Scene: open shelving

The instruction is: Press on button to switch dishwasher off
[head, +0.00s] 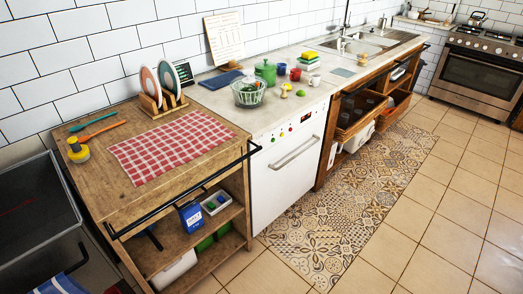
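The white dishwasher (272,190) stands under the light countertop, between the wooden trolley and the open wooden cabinet. Its front door is shut and has a long horizontal handle (295,153). Along the upper front panel are small coloured buttons or lights: a red one (305,119) at the right and green and red ones (286,131) further left. They are too small to tell which is the off button or whether any is lit. Neither of my grippers shows in the head view.
A wooden trolley (125,190) with a red checked cloth (172,146) and plate rack stands left of the dishwasher; its black rail sticks out near it. A colander (248,93) and green pot (265,72) sit on the counter. The patterned rug (340,215) and tiled floor in front are clear.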

